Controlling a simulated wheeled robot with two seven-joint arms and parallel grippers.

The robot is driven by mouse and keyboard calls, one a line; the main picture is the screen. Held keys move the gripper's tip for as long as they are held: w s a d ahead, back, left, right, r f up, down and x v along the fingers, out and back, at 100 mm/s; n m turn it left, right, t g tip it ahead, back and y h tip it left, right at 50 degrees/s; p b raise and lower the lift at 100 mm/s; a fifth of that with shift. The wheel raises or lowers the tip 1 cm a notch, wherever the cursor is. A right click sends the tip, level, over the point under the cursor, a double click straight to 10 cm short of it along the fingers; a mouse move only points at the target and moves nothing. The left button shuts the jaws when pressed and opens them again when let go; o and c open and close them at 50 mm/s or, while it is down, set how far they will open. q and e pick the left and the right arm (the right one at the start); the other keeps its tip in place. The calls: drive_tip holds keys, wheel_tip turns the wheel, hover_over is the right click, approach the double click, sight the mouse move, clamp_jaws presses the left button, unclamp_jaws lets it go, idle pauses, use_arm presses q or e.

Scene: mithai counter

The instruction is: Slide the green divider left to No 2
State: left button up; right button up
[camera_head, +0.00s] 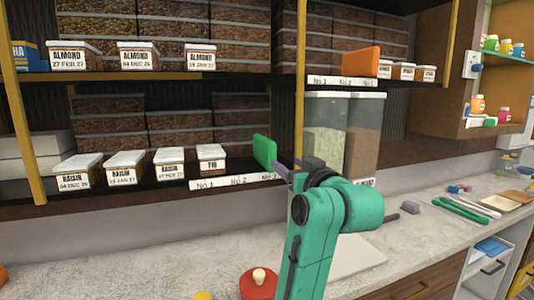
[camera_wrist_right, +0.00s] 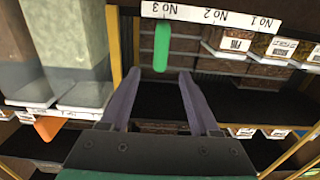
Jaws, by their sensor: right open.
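The green divider (camera_head: 265,151) stands upright on the lower shelf near the No 3 mark, at the right end of the row of boxes. In the right wrist view, which is upside down, the green divider (camera_wrist_right: 162,46) hangs beside No 3 on the label strip (camera_wrist_right: 212,15). The strip also shows in the head view (camera_head: 222,184) with No 1, No 2 and No 3. My right gripper (camera_head: 287,166) is just right of the divider. Its purple fingers (camera_wrist_right: 160,76) are open, with the divider ahead of the gap; contact cannot be told. My left gripper is out of view.
A fig box (camera_head: 211,158) and several raisin boxes (camera_head: 122,167) stand left of the divider. Clear bins (camera_head: 325,130) stand close behind my right arm. A yellow post (camera_head: 299,85) rises beside the gripper. An orange divider (camera_head: 361,62) is on the upper shelf.

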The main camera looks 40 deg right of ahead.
sight(267, 152)
drive_tip(key=p+x, duration=0.4)
drive_tip(key=x, duration=0.9)
drive_tip(key=shift+w+p, duration=0.2)
drive_tip(key=shift+p, duration=0.15)
drive_tip(key=shift+w+d+f, duration=0.1)
drive_tip(key=shift+w+d, duration=0.1)
drive_tip(key=shift+w, duration=0.15)
clamp_jaws()
drive_tip(key=shift+a, duration=0.1)
